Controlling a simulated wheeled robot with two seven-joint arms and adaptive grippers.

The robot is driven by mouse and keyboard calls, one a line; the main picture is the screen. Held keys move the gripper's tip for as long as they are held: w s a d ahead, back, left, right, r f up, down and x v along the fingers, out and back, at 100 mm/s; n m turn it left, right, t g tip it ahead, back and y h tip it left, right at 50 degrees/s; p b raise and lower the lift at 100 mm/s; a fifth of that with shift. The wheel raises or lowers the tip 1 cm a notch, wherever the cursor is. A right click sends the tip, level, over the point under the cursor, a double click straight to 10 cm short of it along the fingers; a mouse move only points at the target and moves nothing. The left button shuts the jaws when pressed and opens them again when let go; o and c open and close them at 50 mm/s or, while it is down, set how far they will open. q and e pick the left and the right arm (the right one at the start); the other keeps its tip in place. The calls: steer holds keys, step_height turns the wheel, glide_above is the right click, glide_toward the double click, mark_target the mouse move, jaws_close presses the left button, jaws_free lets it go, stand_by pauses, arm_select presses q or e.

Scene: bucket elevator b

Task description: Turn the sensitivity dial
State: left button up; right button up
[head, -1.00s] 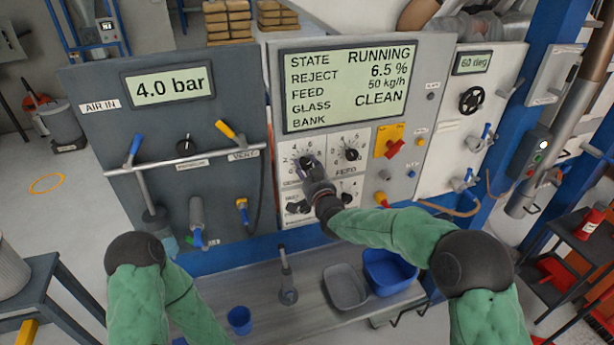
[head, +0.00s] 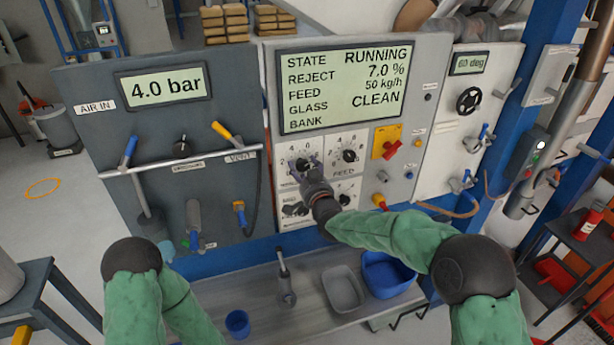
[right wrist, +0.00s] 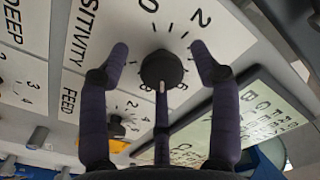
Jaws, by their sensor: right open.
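The sensitivity dial (right wrist: 162,70) is a round black knob with a pale pointer mark, on a white numbered plate lettered "SENSITIVITY" in the right wrist view. In the head view the dial (head: 303,164) is at the upper left of the white plates and partly hidden by my right gripper (head: 308,170). My right gripper (right wrist: 161,58) is open, with purple-grey fingers on both sides of the knob. Gaps show between the fingers and the knob in the right wrist view. My left gripper is out of view; only part of its arm shows.
The feed dial (head: 349,155) is just right, with more knobs below. The display (head: 343,85) reads RUNNING, reject 7.0 %, feed 50 kg/h, CLEAN. A red switch on a yellow plate (head: 386,142) is further right. A grey tray (head: 344,290) and a blue bin (head: 388,275) stand below.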

steer(key=v, duration=1.2)
